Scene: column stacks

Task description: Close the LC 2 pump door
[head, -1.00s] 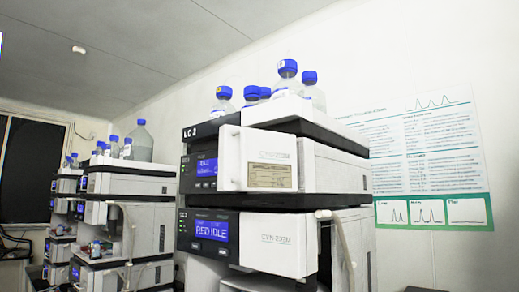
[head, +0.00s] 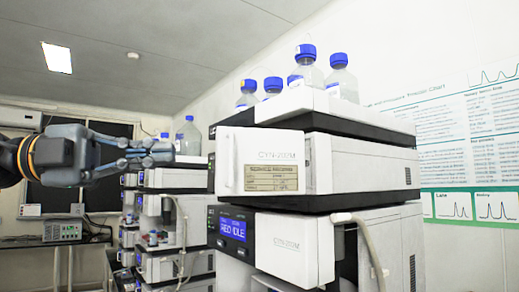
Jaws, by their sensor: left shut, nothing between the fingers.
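The white pump door (head: 270,150) is on the upper module of the nearest stack. It has a vertical handle (head: 229,162) at its left edge and a beige label. It seems to stand somewhat out from the module front, covering the upper display; how far is hard to tell. The stack's LC number is not readable now. My left gripper (head: 140,154) comes in from the left, shut and empty, its fingers pointing right toward the door's handle edge. It appears apart from the door. My right gripper is not in view.
Blue-capped bottles (head: 307,72) stand on top. Another stack (head: 172,180) stands behind at left. A poster (head: 470,140) hangs on the right wall.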

